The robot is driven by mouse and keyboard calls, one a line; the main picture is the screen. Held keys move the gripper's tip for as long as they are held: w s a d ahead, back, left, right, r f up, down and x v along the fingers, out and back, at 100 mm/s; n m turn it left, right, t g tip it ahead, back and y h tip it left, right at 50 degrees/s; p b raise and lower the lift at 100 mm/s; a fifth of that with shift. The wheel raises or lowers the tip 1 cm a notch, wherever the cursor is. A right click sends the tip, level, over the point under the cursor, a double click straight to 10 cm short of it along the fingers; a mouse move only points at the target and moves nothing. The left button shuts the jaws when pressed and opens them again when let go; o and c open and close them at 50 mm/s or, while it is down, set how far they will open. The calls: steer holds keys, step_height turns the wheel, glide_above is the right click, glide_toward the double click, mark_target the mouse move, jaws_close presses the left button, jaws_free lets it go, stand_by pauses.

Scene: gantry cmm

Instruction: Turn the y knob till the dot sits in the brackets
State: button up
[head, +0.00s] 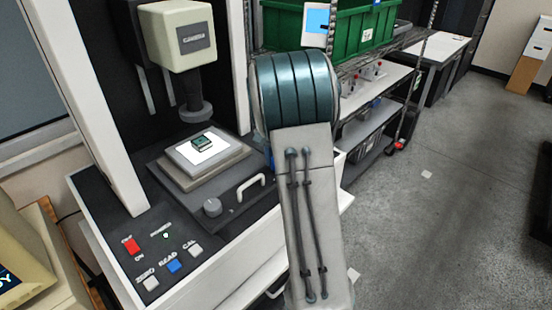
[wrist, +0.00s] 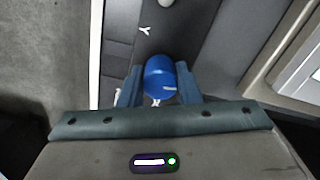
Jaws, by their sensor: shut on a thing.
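In the wrist view, a round blue knob (wrist: 160,78) with a short pale mark on its face sits between the two fingers of my gripper (wrist: 160,72). The fingers are shut on it from left and right. A white letter Y is on the dark panel just above the knob. A measuring stage (head: 175,172) carries a white plate with a small dark green block (head: 202,142). A grey knob (head: 212,207) stands on the machine's dark front. No dot or brackets can be made out.
A camera head (head: 178,35) hangs over the stage. A white handle (head: 250,187) and red, blue and white buttons are on the machine's front. A beige monitor (head: 20,262) is cut off at lower left. A green crate (head: 350,25) sits on shelving behind; the floor at right is mostly open.

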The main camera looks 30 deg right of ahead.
steer(key=m, duration=0.3)
steer(key=shift+w+r+m+p, duration=0.1)
steer(key=shift+r+m+p, duration=0.05)
steer(key=shift+m+p, duration=0.2)
steer(key=shift+d+m+p, duration=0.1)
steer(key=shift+m+p, duration=0.3)
steer(key=shift+m, duration=1.45)
steer(key=o, duration=1)
steer(key=shift+c, duration=0.2)
step_height(320, 180, up, 14)
steer(key=shift+b, duration=0.4)
steer(key=shift+f, duration=0.2)
